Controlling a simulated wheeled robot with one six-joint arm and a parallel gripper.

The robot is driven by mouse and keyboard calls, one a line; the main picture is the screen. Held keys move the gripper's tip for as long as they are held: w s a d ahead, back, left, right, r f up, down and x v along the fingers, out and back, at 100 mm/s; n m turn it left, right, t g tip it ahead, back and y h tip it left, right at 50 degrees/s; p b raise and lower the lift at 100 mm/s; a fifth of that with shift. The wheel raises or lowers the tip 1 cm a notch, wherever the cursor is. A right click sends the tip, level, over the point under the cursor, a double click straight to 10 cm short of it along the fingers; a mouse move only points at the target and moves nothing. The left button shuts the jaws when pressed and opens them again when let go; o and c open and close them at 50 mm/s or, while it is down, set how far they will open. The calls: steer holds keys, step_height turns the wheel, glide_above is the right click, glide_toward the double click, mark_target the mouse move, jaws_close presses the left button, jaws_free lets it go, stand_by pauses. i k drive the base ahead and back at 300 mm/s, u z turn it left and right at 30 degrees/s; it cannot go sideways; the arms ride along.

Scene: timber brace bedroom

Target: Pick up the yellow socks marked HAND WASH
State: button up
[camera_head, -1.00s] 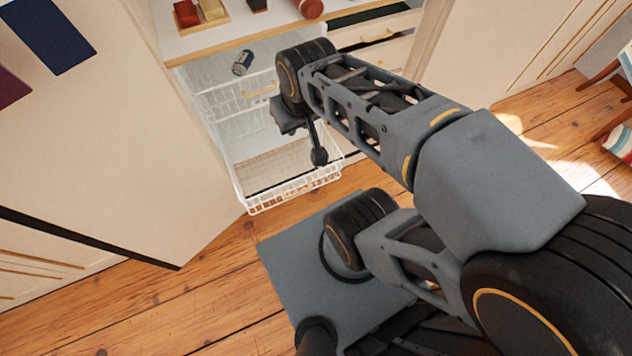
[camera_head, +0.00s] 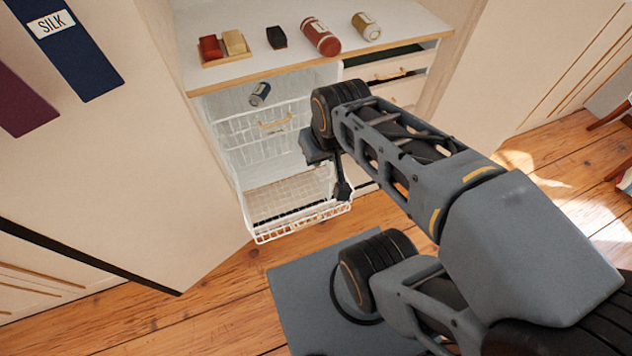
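I see no yellow socks and no HAND WASH marking in the head view. My gripper (camera_head: 338,180) is at the end of my arm, in front of the open white wire baskets and above the right part of the lowest one. It is small, dark and partly hidden by my wrist, so its opening cannot be made out. The lowest wire basket (camera_head: 268,236) is pulled out, and the part of its floor that shows looks empty. An upper wire basket (camera_head: 240,124) has a wooden handle. A small dark cylinder (camera_head: 260,93) shows near the top of the baskets.
The white shelf top (camera_head: 290,52) holds a wooden tray (camera_head: 222,62) with red and tan blocks, a dark block (camera_head: 277,38), a red bottle (camera_head: 320,37) and a tan jar (camera_head: 366,26). A blue SILK banner (camera_head: 75,55) hangs left. Wooden floor (camera_head: 170,322) is open at lower left.

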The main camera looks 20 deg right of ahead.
mark_target(365, 25)
steer(key=u, duration=0.05)
steer(key=k, duration=0.6)
steer(key=i, duration=1.2)
steer(key=z, duration=0.8)
